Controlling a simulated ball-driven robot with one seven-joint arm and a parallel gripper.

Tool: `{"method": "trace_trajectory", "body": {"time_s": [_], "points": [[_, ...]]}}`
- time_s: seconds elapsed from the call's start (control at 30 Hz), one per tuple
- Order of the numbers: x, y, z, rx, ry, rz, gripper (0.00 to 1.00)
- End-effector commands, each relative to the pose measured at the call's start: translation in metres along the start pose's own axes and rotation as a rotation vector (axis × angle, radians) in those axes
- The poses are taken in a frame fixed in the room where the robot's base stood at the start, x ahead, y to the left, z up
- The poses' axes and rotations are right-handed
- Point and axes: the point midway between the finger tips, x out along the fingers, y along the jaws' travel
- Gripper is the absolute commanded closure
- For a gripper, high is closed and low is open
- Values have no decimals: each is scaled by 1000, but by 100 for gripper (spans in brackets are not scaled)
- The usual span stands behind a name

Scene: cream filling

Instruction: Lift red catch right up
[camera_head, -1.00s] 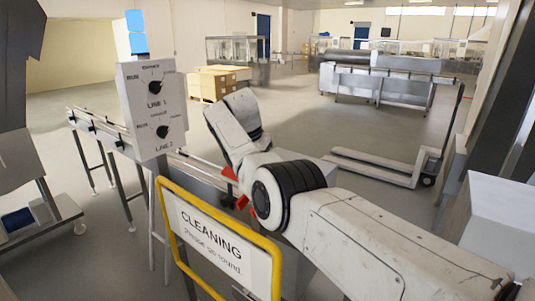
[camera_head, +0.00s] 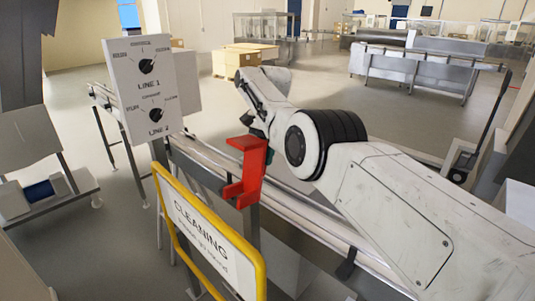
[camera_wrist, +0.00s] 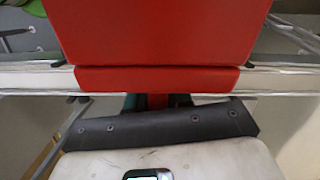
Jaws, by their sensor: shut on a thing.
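The red catch (camera_head: 248,172) stands upright at the side of the conveyor rail, in the middle of the head view. My gripper (camera_head: 256,130) is at its upper part, with the arm coming in from the right. In the wrist view the red catch (camera_wrist: 155,35) fills the top middle, close to the camera. My gripper (camera_wrist: 157,101) is shut on a narrow red part below the wide red face. The fingers are mostly hidden by the dark wrist edge and the catch.
A conveyor (camera_head: 300,205) runs behind the catch. A yellow-framed cleaning sign (camera_head: 205,235) stands in front of it. A control box with two dials (camera_head: 143,85) is at the left. Cardboard boxes (camera_head: 250,59) and a pallet truck (camera_head: 463,160) stand farther back.

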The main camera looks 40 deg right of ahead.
Motion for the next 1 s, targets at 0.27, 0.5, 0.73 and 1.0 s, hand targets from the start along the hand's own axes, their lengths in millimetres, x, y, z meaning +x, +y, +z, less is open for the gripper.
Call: {"method": "trace_trajectory", "body": {"time_s": [0.27, 0.5, 0.73, 1.0], "points": [[10, 6, 0, 7, -31, 15, 100], [10, 6, 0, 7, -32, 14, 100], [9, 6, 0, 7, -31, 14, 70], [6, 3, 1, 3, -26, 6, 60]]}}
